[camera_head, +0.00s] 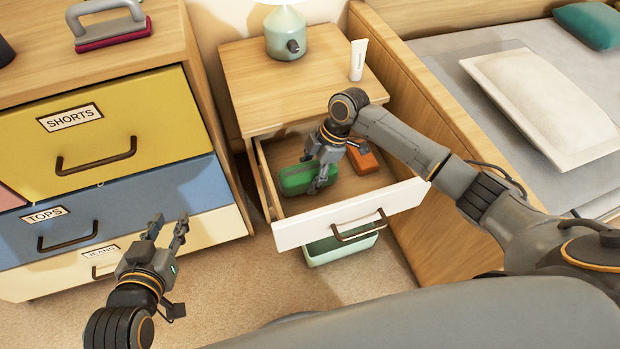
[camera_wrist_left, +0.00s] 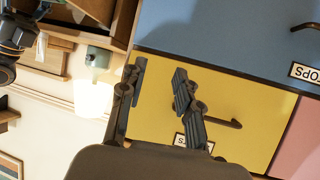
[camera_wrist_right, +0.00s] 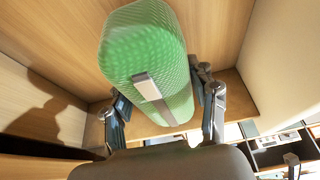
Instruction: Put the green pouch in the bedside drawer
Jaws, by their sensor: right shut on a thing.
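The green pouch (camera_head: 296,179) is inside the open bedside drawer (camera_head: 297,232), toward its left side. My right gripper (camera_head: 322,178) is at the pouch and shut on it. In the right wrist view the textured green pouch (camera_wrist_right: 150,60) sits between the two fingers, with a grey tab on its face. Whether the pouch touches the drawer floor is hard to tell. My left gripper (camera_head: 168,228) is open and empty in front of the dresser. It also shows open in the left wrist view (camera_wrist_left: 158,78).
An orange item (camera_head: 363,158) lies at the drawer's back right. A lamp (camera_head: 286,32) and a white tube (camera_head: 358,60) stand on the nightstand top (camera_head: 250,85). A pale green bin (camera_head: 342,247) is below the drawer. The dresser (camera_head: 120,120) is left, the bed (camera_head: 410,75) right.

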